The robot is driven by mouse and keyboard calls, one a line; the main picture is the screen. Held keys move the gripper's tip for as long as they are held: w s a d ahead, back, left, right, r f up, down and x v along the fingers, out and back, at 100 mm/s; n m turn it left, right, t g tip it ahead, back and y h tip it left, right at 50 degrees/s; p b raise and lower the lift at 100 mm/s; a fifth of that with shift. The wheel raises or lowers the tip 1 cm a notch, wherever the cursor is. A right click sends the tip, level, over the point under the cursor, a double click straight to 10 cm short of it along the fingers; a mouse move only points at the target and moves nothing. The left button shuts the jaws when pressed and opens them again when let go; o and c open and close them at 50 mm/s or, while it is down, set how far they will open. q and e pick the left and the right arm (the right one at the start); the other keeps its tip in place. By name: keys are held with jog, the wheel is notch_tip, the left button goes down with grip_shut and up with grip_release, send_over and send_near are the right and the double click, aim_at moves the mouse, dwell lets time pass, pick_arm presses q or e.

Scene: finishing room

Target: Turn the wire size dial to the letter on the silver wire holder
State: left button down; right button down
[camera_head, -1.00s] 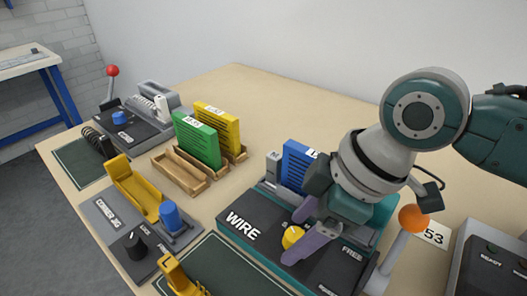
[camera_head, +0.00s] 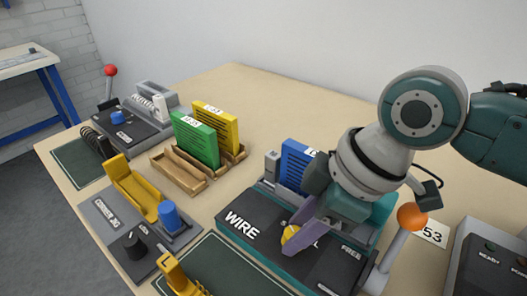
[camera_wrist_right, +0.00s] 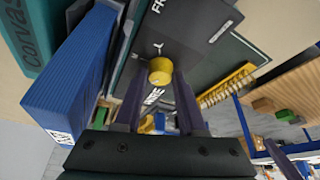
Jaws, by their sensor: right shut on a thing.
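The yellow wire size dial (camera_head: 290,234) sits on the black panel marked WIRE (camera_head: 245,222), partly hidden by my fingers. My right gripper (camera_head: 297,236) reaches down from the right, its purple fingers shut on the dial. In the right wrist view the dial (camera_wrist_right: 160,69) shows at the fingertips, with a pale mark on the panel just beyond it. The letter that the dial points to is not readable. I cannot surely pick out the silver wire holder or its letter. My left gripper is not in view.
A blue block (camera_head: 296,165) stands behind the panel. A lever with an orange ball (camera_head: 412,216) rises close to my right wrist. Green and yellow blocks (camera_head: 196,140) stand in a wooden rack on the left. A yellow holder and blue knob (camera_head: 170,215) are front left.

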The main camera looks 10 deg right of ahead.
jog(key=shift+s+r+m+p, duration=0.1)
jog(key=shift+r+m+p, duration=0.25)
jog(key=shift+p, duration=0.55)
jog(key=m+p, duration=0.2)
jog(key=p, duration=0.1)
jog(key=m+t+h+p, duration=0.1)
jog(key=m+p, duration=0.2)
jog(key=shift+s+a+t, duration=0.1)
jog(key=shift+a+t, duration=0.1)
jog(key=shift+t, duration=0.1)
jog(key=m+p, duration=0.1)
jog(key=m+h+p, duration=0.1)
jog(key=m, duration=0.1)
jog(key=shift+a+f+h, duration=0.15)
jog(key=shift+f+h, duration=0.05)
jog(key=shift+h, duration=0.1)
jog(key=shift+f+m+t+h+p, duration=0.1)
jog(key=shift+m+t+h+p, duration=0.35)
jog(key=shift+m, duration=1)
